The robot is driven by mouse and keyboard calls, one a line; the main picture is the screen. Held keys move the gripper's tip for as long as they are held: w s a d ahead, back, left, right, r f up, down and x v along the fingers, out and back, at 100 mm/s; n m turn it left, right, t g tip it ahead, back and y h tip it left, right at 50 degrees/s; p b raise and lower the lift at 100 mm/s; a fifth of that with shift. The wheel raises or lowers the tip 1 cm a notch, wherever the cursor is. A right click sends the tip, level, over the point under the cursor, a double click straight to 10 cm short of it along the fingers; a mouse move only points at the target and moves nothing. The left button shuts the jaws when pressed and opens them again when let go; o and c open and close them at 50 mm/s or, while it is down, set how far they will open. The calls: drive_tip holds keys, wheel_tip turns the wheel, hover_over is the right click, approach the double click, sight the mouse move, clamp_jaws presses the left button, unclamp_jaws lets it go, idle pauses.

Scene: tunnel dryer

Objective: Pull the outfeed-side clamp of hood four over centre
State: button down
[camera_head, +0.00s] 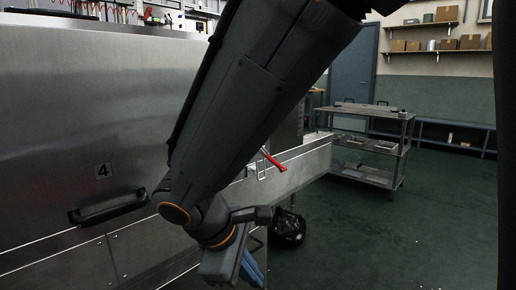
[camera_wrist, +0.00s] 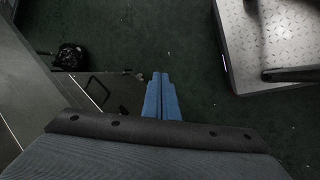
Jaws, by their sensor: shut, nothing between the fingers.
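A clamp with a red lever (camera_head: 273,160) and a pale wire loop (camera_head: 261,171) sits on the steel side just right of my arm. The lever slants down to the right; whether it is latched I cannot tell. My gripper (camera_head: 252,272) hangs low at the bottom, below the clamp and apart from it. Its blue fingers (camera_wrist: 161,76) are together and empty in the wrist view, pointing over green floor.
A black bag (camera_head: 288,226) lies on the floor beside the dryer and also shows in the wrist view (camera_wrist: 70,56). A grey shelved cart (camera_head: 365,174) stands behind at right. Open green floor (camera_head: 400,235) lies right of the dryer. My arm hides part of the hood.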

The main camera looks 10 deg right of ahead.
sight(269, 158)
drive_tip(key=w+d+r+n+t+h+p, duration=0.1)
drive_tip(key=w+r+n+t+h+p, duration=0.2)
drive_tip(key=w+r+n+t+p, duration=0.3)
drive_tip(key=w+r+n+p, duration=0.3)
drive_tip(key=w+r+p, duration=0.4)
drive_tip(key=w, duration=0.4)
drive_tip(key=shift+d+r+n+t, duration=0.4)
drive_tip(key=shift+r, duration=0.15)
drive_tip(key=shift+w+f, duration=0.1)
drive_tip(key=shift+w, duration=0.05)
drive_tip(key=x, duration=1)
drive_tip(key=shift+s+d+r+p, duration=0.15)
drive_tip(key=shift+d+r, duration=0.15)
drive_tip(key=shift+r, duration=0.35)
drive_tip(key=shift+s+d+r+p, duration=0.1)
drive_tip(key=shift+s+d+r, duration=0.15)
drive_tip(key=shift+r, duration=0.4)
drive_tip(key=shift+s+d+r+p, duration=0.1)
drive_tip(key=shift+d+r, duration=0.2)
drive_tip(key=shift+r, duration=0.35)
drive_tip(key=shift+r, duration=0.1)
